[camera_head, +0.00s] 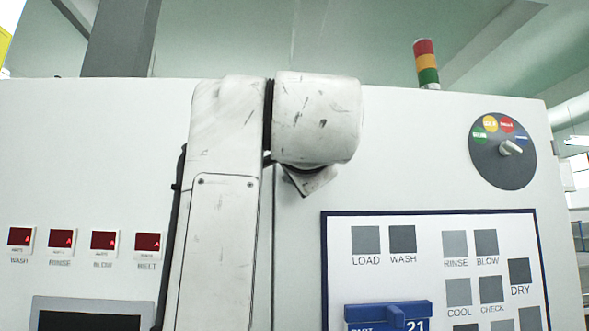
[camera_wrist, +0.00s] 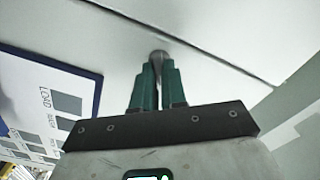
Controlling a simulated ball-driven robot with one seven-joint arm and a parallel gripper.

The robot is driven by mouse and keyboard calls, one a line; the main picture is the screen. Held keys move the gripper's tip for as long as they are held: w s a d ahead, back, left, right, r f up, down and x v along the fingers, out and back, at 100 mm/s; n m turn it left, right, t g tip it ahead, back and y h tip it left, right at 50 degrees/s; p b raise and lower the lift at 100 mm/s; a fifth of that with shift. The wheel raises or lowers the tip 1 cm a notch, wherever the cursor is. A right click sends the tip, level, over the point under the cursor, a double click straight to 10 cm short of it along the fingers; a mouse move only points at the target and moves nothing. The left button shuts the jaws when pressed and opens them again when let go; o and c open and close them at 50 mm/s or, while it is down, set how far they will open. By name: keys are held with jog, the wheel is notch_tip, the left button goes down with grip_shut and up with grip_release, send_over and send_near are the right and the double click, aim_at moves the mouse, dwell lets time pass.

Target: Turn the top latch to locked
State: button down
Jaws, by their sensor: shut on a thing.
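In the wrist view, my gripper (camera_wrist: 157,75) has its two teal fingers closed around a small grey rounded piece, which seems to be the top latch (camera_wrist: 158,54). Only its rounded end shows beyond the fingertips, so its locked or unlocked position cannot be read. It lies against the white machine front (camera_wrist: 200,50), a little off a dark straight seam (camera_wrist: 190,42). In the head view my arm covers the latch and the gripper's fingers.
A blue-edged panel (camera_head: 430,212) with labelled grey squares is at lower right. A rotary dial (camera_head: 503,151) is at upper right. Several red displays (camera_head: 69,240) line the left. A stack light (camera_head: 427,64) stands on top.

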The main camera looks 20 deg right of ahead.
jog(key=shift+m, duration=0.5)
jog(key=c, duration=1.2)
grip_release()
jog(key=shift+s, duration=0.1)
jog(key=b+v, duration=0.4)
jog(key=v, duration=0.6)
jog(key=shift+s, duration=0.35)
jog(key=shift+a, duration=0.1)
